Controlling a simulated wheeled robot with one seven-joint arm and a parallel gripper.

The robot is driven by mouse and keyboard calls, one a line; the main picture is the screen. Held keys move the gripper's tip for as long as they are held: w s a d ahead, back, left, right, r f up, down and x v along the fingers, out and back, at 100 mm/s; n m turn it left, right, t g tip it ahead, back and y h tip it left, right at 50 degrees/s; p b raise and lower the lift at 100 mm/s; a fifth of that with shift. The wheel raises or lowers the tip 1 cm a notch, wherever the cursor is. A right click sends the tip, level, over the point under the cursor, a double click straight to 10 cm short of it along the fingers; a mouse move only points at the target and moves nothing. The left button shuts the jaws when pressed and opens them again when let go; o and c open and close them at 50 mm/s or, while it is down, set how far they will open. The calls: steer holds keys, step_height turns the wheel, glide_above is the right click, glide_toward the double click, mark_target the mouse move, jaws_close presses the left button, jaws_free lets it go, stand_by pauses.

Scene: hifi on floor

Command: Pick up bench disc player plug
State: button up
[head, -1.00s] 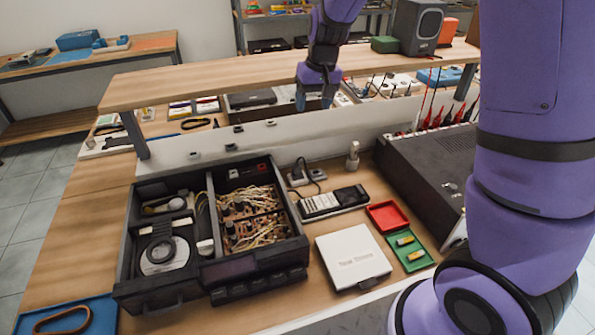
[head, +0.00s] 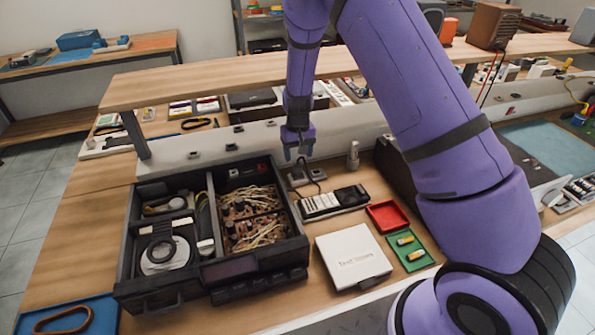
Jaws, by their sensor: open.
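The disc player (head: 158,297) is an open black case on the bench, with a disc bay at left and wired circuit boards at right. Behind its right corner lie a small dark plug-like block (head: 296,179) and a grey block (head: 317,174), with a black cable looping by them. I take the dark block for the plug, but it is too small to be sure. My gripper (head: 297,156) points down just above and behind these blocks, open and empty. Its fingertips appear close to the dark block; I cannot tell the exact gap.
A remote-like device (head: 333,202), a red tray (head: 388,216), a green tray (head: 416,262) with yellow-ended parts and a white box (head: 352,256) lie right of the player. A small upright fitting (head: 353,156) stands behind. A wooden shelf (head: 200,83) spans above the bench's back.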

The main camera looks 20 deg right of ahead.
mark_target(298, 166)
step_height(298, 166, down, 7)
steer(key=shift+s+a+r, duration=0.1)
steer(key=shift+r, duration=0.1)
steer(key=c, duration=1)
